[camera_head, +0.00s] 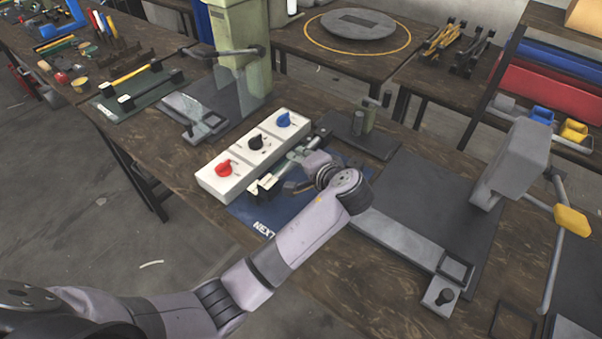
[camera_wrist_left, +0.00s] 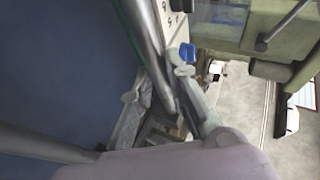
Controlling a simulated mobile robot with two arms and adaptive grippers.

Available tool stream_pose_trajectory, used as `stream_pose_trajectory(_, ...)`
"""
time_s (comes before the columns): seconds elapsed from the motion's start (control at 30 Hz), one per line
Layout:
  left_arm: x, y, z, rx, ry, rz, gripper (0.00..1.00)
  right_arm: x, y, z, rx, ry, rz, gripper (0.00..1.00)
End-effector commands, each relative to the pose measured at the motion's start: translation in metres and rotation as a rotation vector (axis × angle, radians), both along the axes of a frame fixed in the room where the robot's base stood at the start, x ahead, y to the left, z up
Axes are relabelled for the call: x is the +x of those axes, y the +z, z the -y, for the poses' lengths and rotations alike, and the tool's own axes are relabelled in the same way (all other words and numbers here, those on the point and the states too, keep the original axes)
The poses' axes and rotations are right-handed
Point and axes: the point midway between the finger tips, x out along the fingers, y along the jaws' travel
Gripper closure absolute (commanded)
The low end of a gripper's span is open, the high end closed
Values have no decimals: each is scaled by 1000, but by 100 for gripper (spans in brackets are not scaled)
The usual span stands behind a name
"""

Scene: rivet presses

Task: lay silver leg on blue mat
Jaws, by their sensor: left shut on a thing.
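The blue mat (camera_head: 250,208), with white lettering at its front corner, lies on the workbench in the head view. It fills the left of the left wrist view (camera_wrist_left: 60,70). My left gripper (camera_head: 299,160) is over the mat, beside the white control box, and partly hidden by my wrist. It is shut on the silver leg (camera_wrist_left: 149,35), a grey metal tube between its fingers (camera_wrist_left: 160,88) in the left wrist view. Whether the leg touches the mat I cannot tell. My right gripper is not in view.
The white control box (camera_head: 238,172) with red, black and blue knobs stands along the mat's back edge. A grey press (camera_head: 515,160) stands at right on a dark plate. A green press (camera_head: 240,45) stands behind. A green mat (camera_head: 130,104) at left holds yellow and dark bars.

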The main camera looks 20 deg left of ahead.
Motion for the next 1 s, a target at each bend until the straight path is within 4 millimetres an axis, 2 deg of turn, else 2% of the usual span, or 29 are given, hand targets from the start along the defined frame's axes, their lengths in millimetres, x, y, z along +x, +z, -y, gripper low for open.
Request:
stream_pose_trajectory(0.17,0,-15,0,3,-1,0,100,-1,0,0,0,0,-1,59)
stream_pose_trajectory(0.4,0,-48,0,2,-1,-1,100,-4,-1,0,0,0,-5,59)
stream_pose_trajectory(0.8,0,-55,0,1,-1,1,100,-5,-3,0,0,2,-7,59)
stream_pose_trajectory(0.83,0,-56,0,0,-1,0,84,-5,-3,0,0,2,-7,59)
stream_pose_trajectory(0.93,0,-55,0,0,-1,0,78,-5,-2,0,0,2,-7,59)
stream_pose_trajectory(1.0,0,-55,0,0,-1,0,76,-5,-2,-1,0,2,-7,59)
